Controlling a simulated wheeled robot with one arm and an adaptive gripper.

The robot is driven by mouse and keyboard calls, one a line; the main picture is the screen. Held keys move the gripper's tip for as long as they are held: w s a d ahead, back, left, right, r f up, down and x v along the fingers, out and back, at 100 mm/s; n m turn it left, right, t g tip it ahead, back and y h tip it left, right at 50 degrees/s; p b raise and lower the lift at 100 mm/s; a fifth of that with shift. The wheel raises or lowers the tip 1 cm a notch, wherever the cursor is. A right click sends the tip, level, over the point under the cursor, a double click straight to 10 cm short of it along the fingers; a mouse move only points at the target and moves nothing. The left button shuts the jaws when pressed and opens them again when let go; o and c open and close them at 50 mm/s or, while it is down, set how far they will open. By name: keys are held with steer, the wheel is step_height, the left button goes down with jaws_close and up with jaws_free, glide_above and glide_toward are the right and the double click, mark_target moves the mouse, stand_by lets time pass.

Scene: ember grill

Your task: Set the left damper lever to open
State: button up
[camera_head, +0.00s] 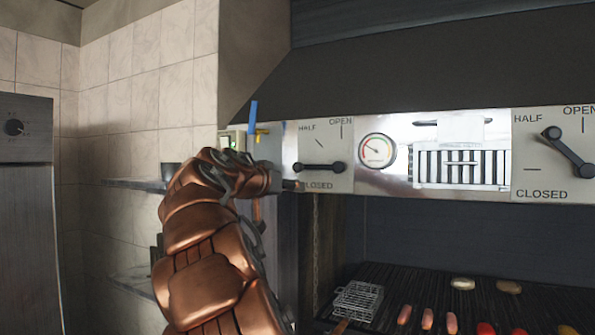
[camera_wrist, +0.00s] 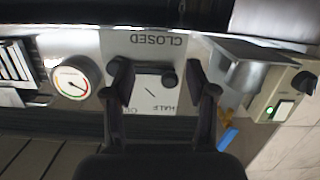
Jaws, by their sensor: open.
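The left damper lever (camera_head: 318,167) is a dark bar on a pale plate. In the head view it lies level, its knob pointing left from the pivot at the right, at the CLOSED position. The plate (camera_head: 341,150) carries HALF, OPEN and CLOSED labels. My gripper (camera_head: 292,185) is at the plate's lower left edge in the head view, partly hidden by my arm. In the wrist view, which is upside down, my gripper (camera_wrist: 156,68) is open, with the lever (camera_wrist: 150,80) between its fingers. Whether a finger touches it I cannot tell.
A round gauge (camera_head: 377,151) and a vent (camera_head: 461,165) sit right of the plate. The right damper lever (camera_head: 568,152) points up-left at HALF. A switch box with a green light (camera_wrist: 270,105) is beside the panel. The grill (camera_head: 500,300) below holds food and a wire basket (camera_head: 358,300).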

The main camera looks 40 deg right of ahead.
mark_target(295, 166)
steer(key=shift+m+t+h, duration=0.4)
steer(key=shift+m+h, duration=0.2)
steer(key=shift+h, duration=0.3)
steer(key=w+r, duration=0.1)
steer(key=w+d+r, duration=0.1)
steer(key=r, duration=0.1)
steer(key=d+r, duration=0.1)
steer(key=r, duration=0.1)
steer(key=shift+w+d+r, duration=0.1)
steer(key=shift+w+d, duration=0.05)
steer(key=shift+w, duration=0.25)
steer(key=p+x, duration=0.3)
steer(key=x, duration=0.3)
steer(key=shift+w+d+p, duration=0.1)
steer(key=shift+d+p, duration=0.2)
steer(key=shift+p, duration=0.05)
steer(key=shift+c, duration=0.4)
jaws_close()
